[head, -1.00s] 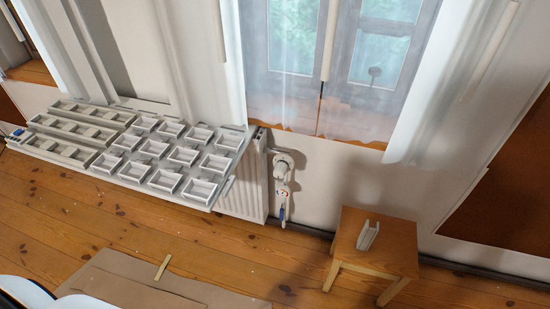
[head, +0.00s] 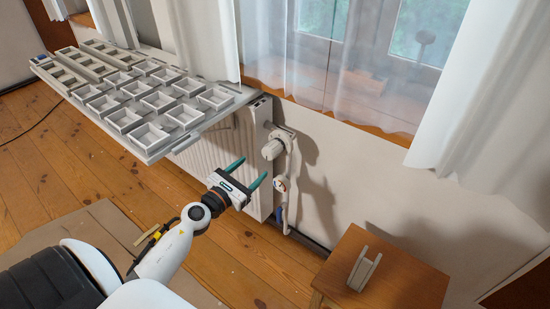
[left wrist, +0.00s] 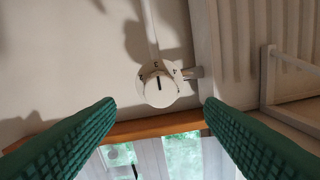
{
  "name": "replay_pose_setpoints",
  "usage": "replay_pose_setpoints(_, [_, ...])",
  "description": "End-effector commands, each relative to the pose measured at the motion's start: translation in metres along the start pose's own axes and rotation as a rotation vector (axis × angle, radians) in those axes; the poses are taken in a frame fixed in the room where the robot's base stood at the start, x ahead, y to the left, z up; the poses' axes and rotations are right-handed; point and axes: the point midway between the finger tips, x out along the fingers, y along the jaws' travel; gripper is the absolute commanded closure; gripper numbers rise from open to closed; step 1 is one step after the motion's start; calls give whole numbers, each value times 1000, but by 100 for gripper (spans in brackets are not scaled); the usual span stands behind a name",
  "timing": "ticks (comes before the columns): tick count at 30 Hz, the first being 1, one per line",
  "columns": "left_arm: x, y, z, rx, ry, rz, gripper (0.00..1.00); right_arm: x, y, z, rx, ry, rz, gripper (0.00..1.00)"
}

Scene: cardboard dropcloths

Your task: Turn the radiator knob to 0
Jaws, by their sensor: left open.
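The white radiator knob (head: 272,149) sits on the valve at the right end of the white radiator (head: 262,205). In the left wrist view the knob (left wrist: 160,90) shows face-on, with small digits on its rim and a dark mark; I cannot read the setting for certain. My left gripper (head: 248,172) is open and empty, its green fingers reaching toward the knob from the lower left. In the left wrist view the two fingertips (left wrist: 159,106) lie to either side of the knob, apart from it. My right gripper is not in view.
A shelf of white trays (head: 140,95) stands over the radiator, above and left of my gripper. A wooden stool (head: 400,285) with a white holder (head: 364,268) stands at right. White curtains (head: 345,60) hang behind.

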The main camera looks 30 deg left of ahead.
Motion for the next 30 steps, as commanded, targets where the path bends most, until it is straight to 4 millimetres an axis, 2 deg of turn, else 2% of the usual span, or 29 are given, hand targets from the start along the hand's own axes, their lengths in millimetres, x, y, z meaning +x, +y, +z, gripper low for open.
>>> replay_pose_setpoints(5, [18, -1, -6, 27, 9, 1, 37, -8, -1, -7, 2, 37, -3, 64])
replay_pose_setpoints(18, [100, 0, -4, 21, 7, 0, 37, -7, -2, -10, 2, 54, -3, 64])
replay_pose_setpoints(24, [117, 0, -4, 21, 6, 1, 37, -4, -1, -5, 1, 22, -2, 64])
replay_pose_setpoints(30, [120, 0, -4, 21, 6, 1, 37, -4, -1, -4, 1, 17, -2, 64])
